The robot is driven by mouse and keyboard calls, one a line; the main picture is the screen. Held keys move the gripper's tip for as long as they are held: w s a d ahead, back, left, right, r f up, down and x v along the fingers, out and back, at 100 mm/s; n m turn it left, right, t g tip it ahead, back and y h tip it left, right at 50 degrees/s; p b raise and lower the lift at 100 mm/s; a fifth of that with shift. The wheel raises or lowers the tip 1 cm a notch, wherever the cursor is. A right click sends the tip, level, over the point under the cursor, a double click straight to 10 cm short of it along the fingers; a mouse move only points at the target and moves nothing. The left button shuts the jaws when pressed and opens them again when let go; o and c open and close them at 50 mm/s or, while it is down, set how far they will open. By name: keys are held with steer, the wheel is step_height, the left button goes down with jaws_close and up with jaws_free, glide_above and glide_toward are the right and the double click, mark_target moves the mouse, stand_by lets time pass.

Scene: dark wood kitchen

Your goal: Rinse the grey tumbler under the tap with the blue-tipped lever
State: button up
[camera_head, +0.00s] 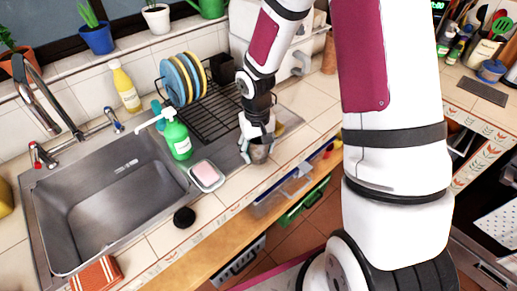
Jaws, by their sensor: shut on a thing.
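My gripper (257,143) points down at the front right of the sink, near the counter edge. It is shut on the grey tumbler (260,155), whose upper part the fingers partly hide. I cannot tell whether the tumbler touches the surface beneath. The blue-tipped lever (116,126) is at the right end of the tap fitting behind the sink. The curved metal tap spout (50,97) rises at the back left. A red-tipped lever (38,153) is at the left end. I see no water running.
The sink basin (110,205) is empty. A rack with plates (205,110) stands behind my gripper.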

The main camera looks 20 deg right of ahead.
steer(key=o, duration=1.3)
steer(key=shift+f, duration=0.1)
steer(key=shift+c, duration=0.2)
steer(key=s+r+t, duration=0.1)
steer(key=s+r, duration=0.3)
steer(key=r, duration=0.8)
steer(key=s+r+t, duration=0.1)
steer(key=s+r, duration=0.2)
steer(key=r, duration=0.9)
steer(key=s+a+r+t, duration=0.1)
steer(key=s+r, duration=0.2)
steer(key=s, duration=0.3)
steer(key=s+a+r+t, duration=0.1)
steer(key=s+r+t, duration=0.1)
steer(key=s, duration=0.4)
steer(key=shift+s+a+r+n, duration=0.15)
steer(key=shift+s+r+n, duration=0.25)
steer(key=shift+r, duration=0.35)
steer(key=shift+c, duration=0.3)
